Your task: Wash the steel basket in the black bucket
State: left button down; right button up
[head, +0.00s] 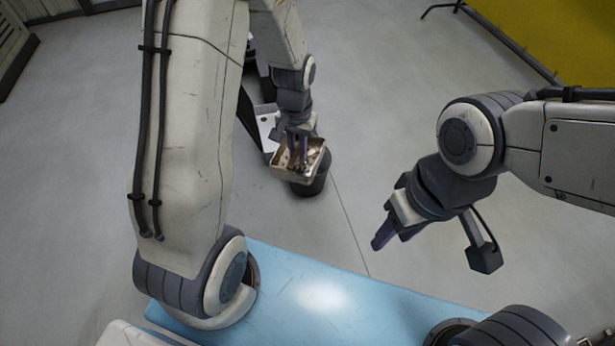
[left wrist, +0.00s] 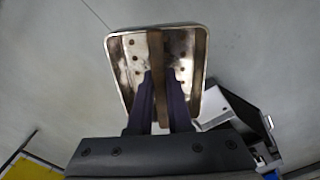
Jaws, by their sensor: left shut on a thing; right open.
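The steel basket (head: 284,172) is a shallow, rounded rectangular metal tray with small holes. In the left wrist view the basket (left wrist: 125,50) has a brownish strip (left wrist: 166,50) across its middle. My left gripper (head: 298,152) is shut on the basket by this strip, its fingers reaching down inside. The black bucket (head: 314,187) stands on the floor under and behind the basket, which hides most of it. I cannot tell whether the basket touches its rim. My right gripper (head: 382,238) is open and empty, apart to the right.
A white and black object (head: 266,124) stands close to the left of the basket, and it also shows in the left wrist view (left wrist: 222,106). A yellow panel (head: 540,38) with a dark edge is at the upper right. The grey floor right of the bucket is clear.

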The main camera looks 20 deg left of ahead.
pick_arm(q)
notch_tip(320, 180, down, 37)
jog(key=b, duration=2.2)
jog(key=shift+b, duration=0.4)
dwell(0.7)
dwell(2.0)
notch_tip(320, 180, up, 4)
jog(key=p, duration=0.4)
